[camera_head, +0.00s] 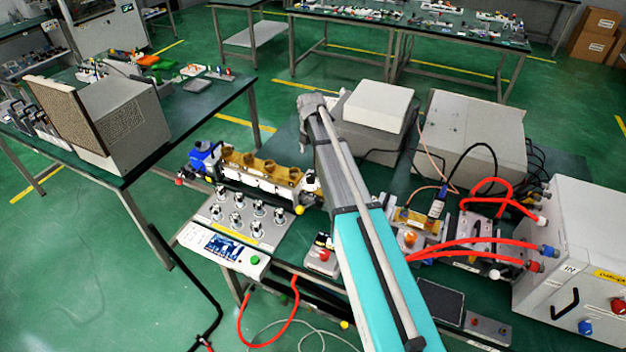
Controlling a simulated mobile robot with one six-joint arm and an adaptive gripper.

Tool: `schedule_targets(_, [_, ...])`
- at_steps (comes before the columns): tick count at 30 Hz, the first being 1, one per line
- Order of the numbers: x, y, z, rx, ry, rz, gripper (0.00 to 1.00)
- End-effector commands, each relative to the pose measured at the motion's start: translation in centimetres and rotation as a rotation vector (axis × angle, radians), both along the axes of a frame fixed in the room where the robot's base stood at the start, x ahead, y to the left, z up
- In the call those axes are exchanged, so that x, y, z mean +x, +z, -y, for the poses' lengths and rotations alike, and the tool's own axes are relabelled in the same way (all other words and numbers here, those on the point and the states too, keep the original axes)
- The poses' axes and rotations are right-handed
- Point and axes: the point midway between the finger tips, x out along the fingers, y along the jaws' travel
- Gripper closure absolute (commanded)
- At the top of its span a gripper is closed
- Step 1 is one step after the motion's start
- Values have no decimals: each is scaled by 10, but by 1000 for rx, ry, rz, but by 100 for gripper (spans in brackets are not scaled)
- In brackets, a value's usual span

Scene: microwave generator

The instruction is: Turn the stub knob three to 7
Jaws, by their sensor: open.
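A brass and white waveguide block (262,182) with several round brass tops lies on the table left of my arm. I take these tops for the stub knobs, but cannot tell which is knob three. No scale or number on them is readable, so the setting 7 cannot be made out. My grey and teal arm rises from the bottom centre, and its far end stands just right of the block. The block's right end is close to the arm and partly covered.
A sloped panel (215,232) with several silver posts and a small screen stands in front of the block. Red hoses (470,245) run right to a white cabinet (578,262). Grey boxes (470,135) stand behind my arm. A beige-meshed box (125,118) sits on the left table.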

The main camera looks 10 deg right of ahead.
Motion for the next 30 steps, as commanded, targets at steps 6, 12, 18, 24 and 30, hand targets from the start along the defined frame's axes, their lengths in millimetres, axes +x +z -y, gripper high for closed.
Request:
schedule_targets(6, [0,-22,0,0,0,0,19])
schedule_targets(12, [0,-37,0,0,0,0,19])
schedule_targets(18, [0,-52,0,0,0,0,19])
schedule_targets(24, [0,-68,0,0,0,0,19])
schedule_targets(30, [0,-83,0,0,0,0,19])
